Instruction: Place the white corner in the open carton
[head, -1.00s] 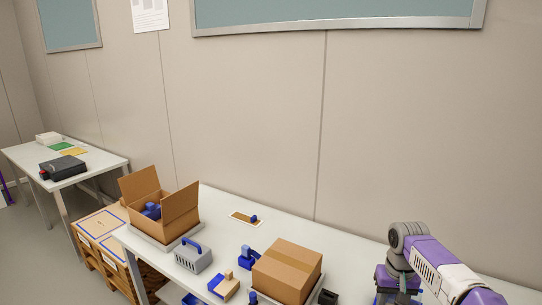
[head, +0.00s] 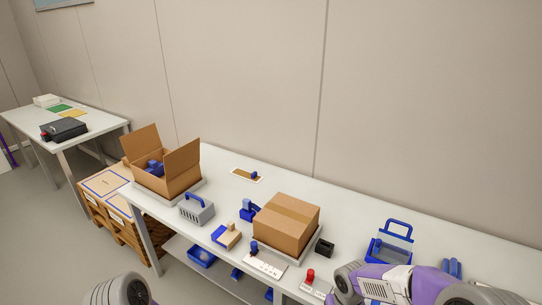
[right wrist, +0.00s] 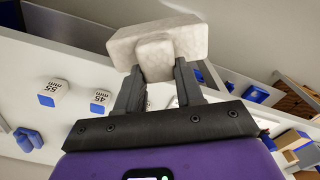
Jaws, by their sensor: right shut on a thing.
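The white corner (right wrist: 157,44) is a pale, rough block with a stub. In the right wrist view it sits between the fingertips of my right gripper (right wrist: 160,82), which is shut on its stub. In the head view my right arm comes in at the bottom right, and its gripper and the corner do not show there. The open carton (head: 182,184) stands at the left end of the bench with flaps up and dark blue things inside. Only a rounded grey part of my left arm shows at the bottom left; its gripper is out of view.
A closed carton (head: 287,222) stands mid-bench. A grey box with a blue handle (head: 197,209), a blue-and-tan block (head: 226,236) and a blue-handled caddy (head: 392,246) also stand on the bench. A lower shelf holds blue bins (head: 201,257). The bench's back strip is mostly clear.

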